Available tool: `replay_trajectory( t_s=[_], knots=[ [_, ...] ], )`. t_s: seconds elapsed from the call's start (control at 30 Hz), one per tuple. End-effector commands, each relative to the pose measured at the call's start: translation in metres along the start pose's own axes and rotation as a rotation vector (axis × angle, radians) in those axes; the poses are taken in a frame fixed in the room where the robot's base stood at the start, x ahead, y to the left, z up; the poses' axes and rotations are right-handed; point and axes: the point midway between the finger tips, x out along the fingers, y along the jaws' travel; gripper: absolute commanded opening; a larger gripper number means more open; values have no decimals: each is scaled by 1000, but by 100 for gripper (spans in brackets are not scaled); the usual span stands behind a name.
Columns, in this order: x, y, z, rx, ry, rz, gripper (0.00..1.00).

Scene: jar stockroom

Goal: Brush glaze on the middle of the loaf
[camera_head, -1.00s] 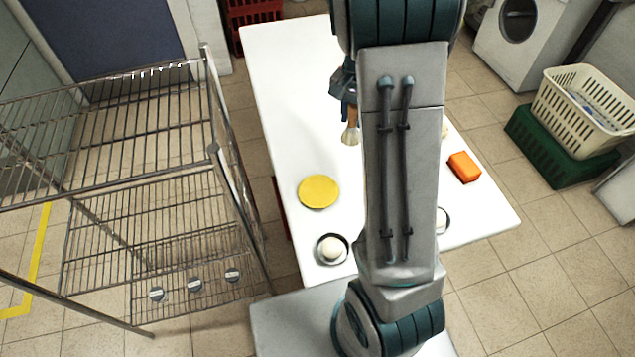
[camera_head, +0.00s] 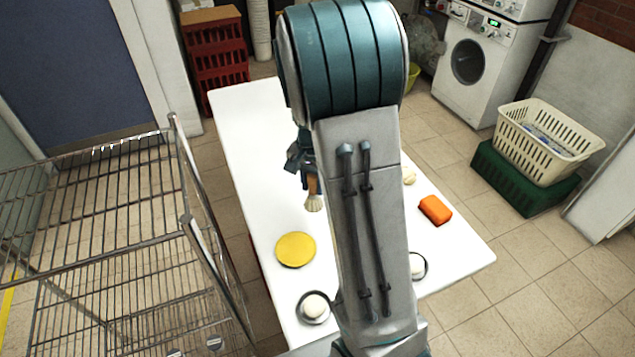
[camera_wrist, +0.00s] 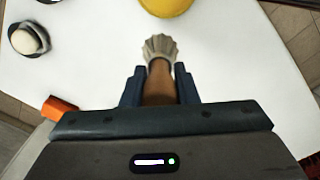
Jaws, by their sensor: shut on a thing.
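My gripper (camera_head: 308,175) is shut on a brush with a brown wooden handle (camera_wrist: 158,85) and pale bristles (camera_wrist: 159,47). In the head view the bristles (camera_head: 314,203) point down over the white table (camera_head: 245,130), apparently above its surface, behind the yellow disc (camera_head: 295,250). The disc's edge also shows at the top of the wrist view (camera_wrist: 167,5). No loaf can be made out for certain. A small pale thing (camera_head: 409,176) shows at the right edge of my arm, which hides the middle of the table.
Two dark dishes with white round things stand near the table's front: one at left (camera_head: 314,307), one beside my arm (camera_head: 416,266). An orange block (camera_head: 435,210) lies at the right. A wire rack (camera_head: 185,215) stands left of the table. The table's back left is clear.

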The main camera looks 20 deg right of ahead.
Motion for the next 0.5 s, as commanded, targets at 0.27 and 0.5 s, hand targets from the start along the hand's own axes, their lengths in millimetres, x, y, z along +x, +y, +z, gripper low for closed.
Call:
replay_trajectory(
  t_s=[0.27,0.5],
  knots=[
    [19,-16,71,-5,-2,-1,4],
    [32,-17,83,-4,0,-4,4]
  ],
)
